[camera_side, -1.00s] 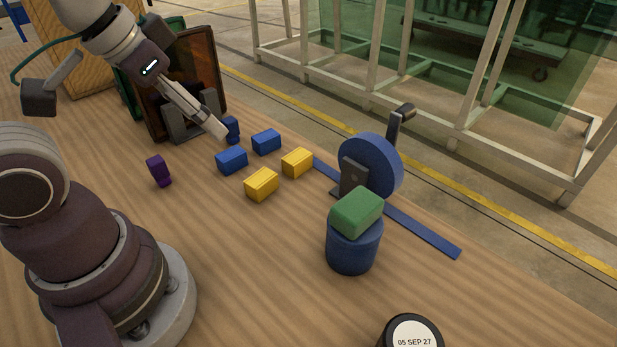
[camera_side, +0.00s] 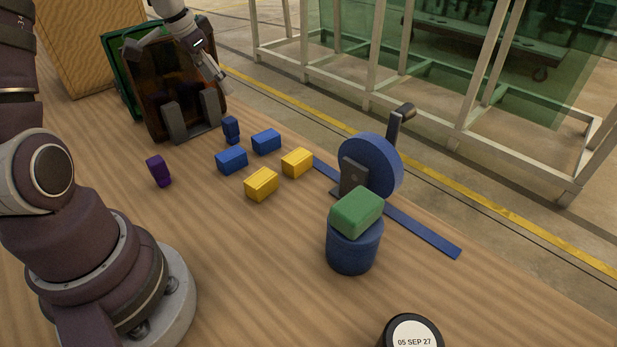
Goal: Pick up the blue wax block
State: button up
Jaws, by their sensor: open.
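Two blue blocks lie on the wooden table, a nearer one (camera_side: 231,161) and a farther one (camera_side: 266,141). A small blue upright piece (camera_side: 231,128) with a narrowed middle stands just behind them. I cannot tell by look which blue piece is wax. My gripper (camera_side: 222,86) is open, with no object visible in it. In the picture it is above the blue pieces, in front of the right edge of a dark framed panel, and apart from the blocks. Its fingers are small here and partly merge with the background.
Two yellow blocks (camera_side: 261,184) lie right of the blue ones, a purple piece (camera_side: 158,171) to the left. The dark panel (camera_side: 170,85) stands behind in a grey holder. A blue wheel (camera_side: 371,166) and a green block (camera_side: 356,212) on a blue cylinder (camera_side: 352,250) stand right.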

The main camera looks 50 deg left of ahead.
send_near(228, 120)
jog(key=f, duration=0.2)
jog(key=x, duration=0.9)
jog(key=shift+w+r, duration=0.15)
jog(key=shift+w, duration=0.2)
jog(key=shift+c, duration=0.3)
grip_shut()
jog(key=shift+r, duration=0.15)
